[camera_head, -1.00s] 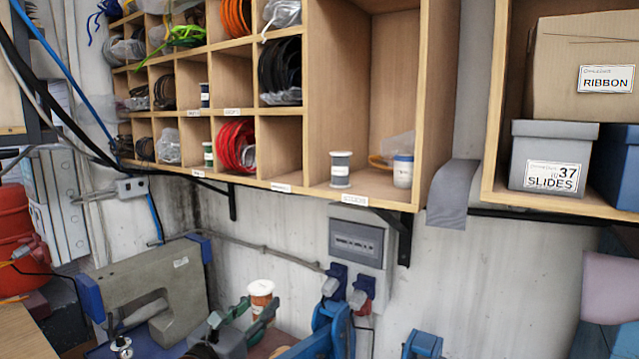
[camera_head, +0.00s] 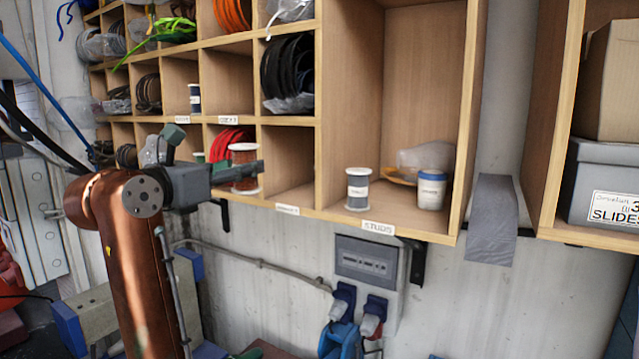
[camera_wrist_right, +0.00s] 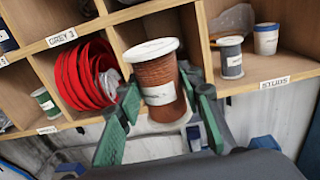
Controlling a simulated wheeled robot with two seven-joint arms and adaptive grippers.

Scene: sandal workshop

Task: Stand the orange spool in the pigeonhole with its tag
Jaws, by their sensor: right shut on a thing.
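The orange spool (camera_head: 244,160), brownish orange with white ends, is roughly upright between the fingers of my right gripper (camera_head: 240,176), which is shut on it. In the right wrist view, the spool (camera_wrist_right: 160,76) sits between the green-padded fingers (camera_wrist_right: 168,104). It is in front of the pigeonholes, overlapping the red coil's one and the empty lower one (camera_head: 287,163) to its right. That empty one has a tag (camera_head: 287,209) too small to read; I cannot tell which tag names orange. My left gripper is not in view.
A grey spool (camera_head: 358,188) and a blue-lidded tub (camera_head: 432,189) stand in the wide compartment tagged STUDS (camera_head: 378,228). Wooden dividers and the shelf's front edge are close to the gripper.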

